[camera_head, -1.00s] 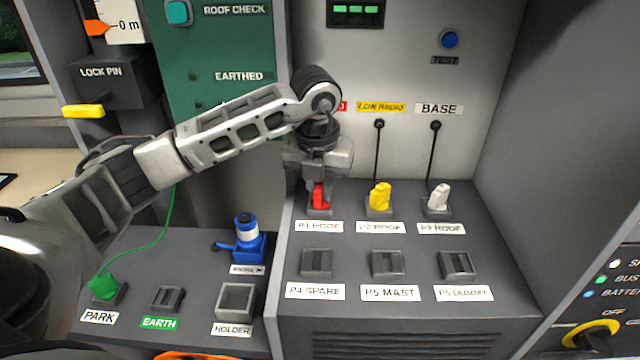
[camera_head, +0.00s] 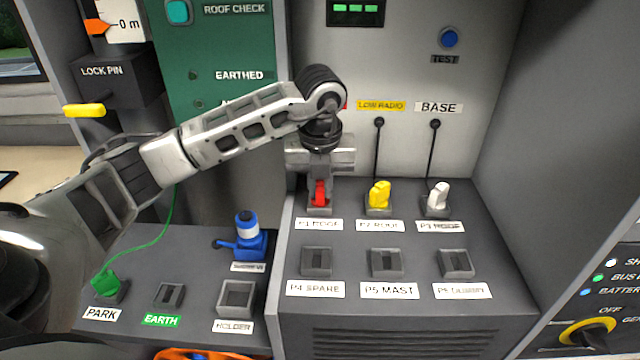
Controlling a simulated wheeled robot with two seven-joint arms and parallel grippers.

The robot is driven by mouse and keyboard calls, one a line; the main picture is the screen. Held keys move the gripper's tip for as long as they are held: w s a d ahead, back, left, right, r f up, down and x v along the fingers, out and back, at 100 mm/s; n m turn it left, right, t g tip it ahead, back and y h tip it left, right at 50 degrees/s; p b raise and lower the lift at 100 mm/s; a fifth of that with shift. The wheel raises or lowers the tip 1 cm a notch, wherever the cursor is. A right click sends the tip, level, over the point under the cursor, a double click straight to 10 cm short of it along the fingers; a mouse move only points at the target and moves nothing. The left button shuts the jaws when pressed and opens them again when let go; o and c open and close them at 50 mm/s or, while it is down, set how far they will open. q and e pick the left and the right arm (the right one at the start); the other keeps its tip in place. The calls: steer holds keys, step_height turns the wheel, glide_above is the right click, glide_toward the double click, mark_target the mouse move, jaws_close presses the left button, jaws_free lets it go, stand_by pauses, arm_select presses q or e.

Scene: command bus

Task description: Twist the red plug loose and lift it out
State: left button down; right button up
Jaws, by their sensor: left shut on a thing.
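The red plug (camera_head: 319,194) stands in the P1 ROOF socket (camera_head: 320,210) at the back left of the grey console. My left gripper (camera_head: 319,182) points down over it, shut on the plug's upper part. The fingers and wrist hide the top of the plug and its cable. I cannot tell whether the plug has lifted in its socket. My right gripper is not in view.
The yellow plug (camera_head: 379,195) and white plug (camera_head: 438,196) stand to the right with cables up to the wall. Empty sockets P4 (camera_head: 316,262), P5 (camera_head: 387,263) and P6 (camera_head: 456,263) lie in front. A blue device (camera_head: 245,238) and green plug (camera_head: 105,283) stand lower left.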

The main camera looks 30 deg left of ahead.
arm_select(q)
steer(key=shift+r+p, duration=0.7)
steer(key=shift+r, duration=0.4)
steer(key=shift+r+p, duration=2.05)
steer(key=shift+r, duration=0.8)
